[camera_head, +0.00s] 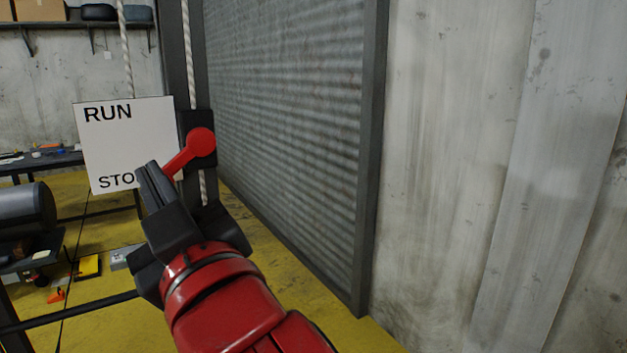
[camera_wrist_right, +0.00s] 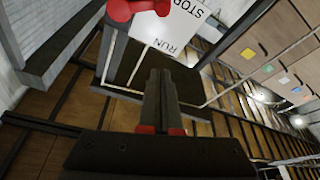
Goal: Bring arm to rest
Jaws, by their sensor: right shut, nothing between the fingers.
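My right gripper (camera_head: 148,172) is shut and empty. Its fingers point up and to the left, in front of the lower part of the white RUN/STOP sign (camera_head: 128,135), and cover the end of the word STOP. A red lever with a round knob (camera_head: 201,142) sits on a dark bracket beside the sign, just right of the fingertips. In the head view I cannot tell whether the fingers touch the lever. In the right wrist view the shut fingers (camera_wrist_right: 155,85) stand apart from the red lever (camera_wrist_right: 135,10) and the sign (camera_wrist_right: 180,28). My left gripper is not in view.
A grey corrugated shutter (camera_head: 285,110) stands right of the lever, then a concrete wall (camera_head: 445,150). White ropes (camera_head: 186,50) hang by the sign. A dark workbench (camera_head: 50,160) and a grey cylinder (camera_head: 25,210) are at left. Yellow floor (camera_head: 100,325) lies below.

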